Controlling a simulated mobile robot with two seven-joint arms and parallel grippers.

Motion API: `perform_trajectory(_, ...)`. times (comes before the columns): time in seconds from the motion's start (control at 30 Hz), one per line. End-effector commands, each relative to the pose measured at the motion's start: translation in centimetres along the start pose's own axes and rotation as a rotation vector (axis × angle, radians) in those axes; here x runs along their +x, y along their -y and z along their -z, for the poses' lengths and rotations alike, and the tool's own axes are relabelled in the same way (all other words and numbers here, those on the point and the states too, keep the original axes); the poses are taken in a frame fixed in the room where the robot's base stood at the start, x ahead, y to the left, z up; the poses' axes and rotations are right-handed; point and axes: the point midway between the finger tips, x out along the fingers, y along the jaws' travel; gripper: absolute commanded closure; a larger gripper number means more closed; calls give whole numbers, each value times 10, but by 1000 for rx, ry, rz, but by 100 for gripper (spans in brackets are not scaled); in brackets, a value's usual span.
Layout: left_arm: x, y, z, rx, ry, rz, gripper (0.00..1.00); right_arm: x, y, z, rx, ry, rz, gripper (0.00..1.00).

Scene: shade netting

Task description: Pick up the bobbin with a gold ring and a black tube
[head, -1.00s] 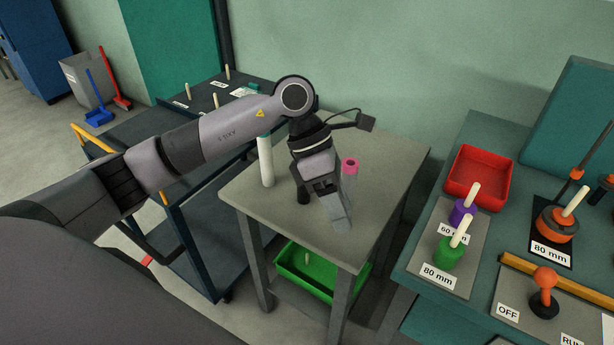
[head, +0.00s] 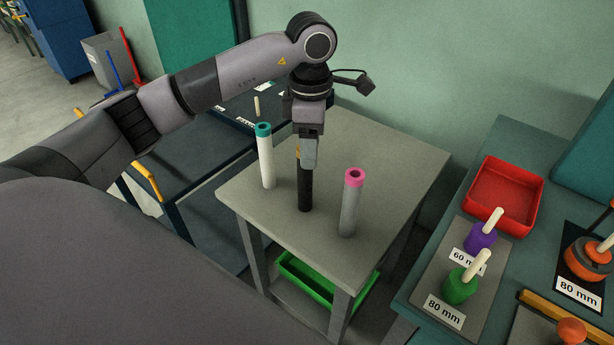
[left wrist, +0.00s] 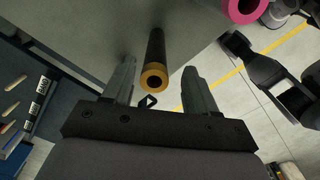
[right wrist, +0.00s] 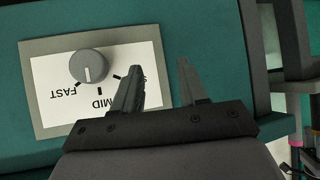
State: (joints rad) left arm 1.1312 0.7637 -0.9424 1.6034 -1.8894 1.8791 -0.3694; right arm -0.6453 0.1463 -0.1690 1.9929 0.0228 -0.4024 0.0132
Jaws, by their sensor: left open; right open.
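The bobbin with a black tube (head: 305,190) stands upright on the small grey table (head: 400,165), between two other bobbins. Its gold ring shows in the left wrist view (left wrist: 154,77), at the near end of the black tube, between the two fingers. My left gripper (head: 309,160) is open and points down right at the top of this bobbin, hiding most of the ring in the head view. In the left wrist view its fingers (left wrist: 158,88) stand apart on either side, with gaps to the tube. My right gripper (right wrist: 155,85) is open and empty, near a speed dial.
A white bobbin with a teal ring (head: 266,155) stands left of the black one; a grey bobbin with a pink ring (head: 351,205) stands right. A green crate (head: 300,280) sits below the table. The teal bench (head: 425,285) carries a red tray (head: 500,205). The dial (right wrist: 89,66) is beside my right gripper.

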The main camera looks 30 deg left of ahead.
Motion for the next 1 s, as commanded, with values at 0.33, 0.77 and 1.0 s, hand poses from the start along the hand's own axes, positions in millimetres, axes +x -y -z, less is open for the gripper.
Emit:
perform_trajectory(0.33,44,-2,0,1,0,2,42,-1,0,-4,-1,11,-1,57)
perform_trajectory(0.77,46,-2,0,1,0,1,100,-1,0,1,-2,-2,-1,57)
perform_trajectory(1.0,46,-2,0,1,0,0,100,-1,0,2,-2,-3,-1,57)
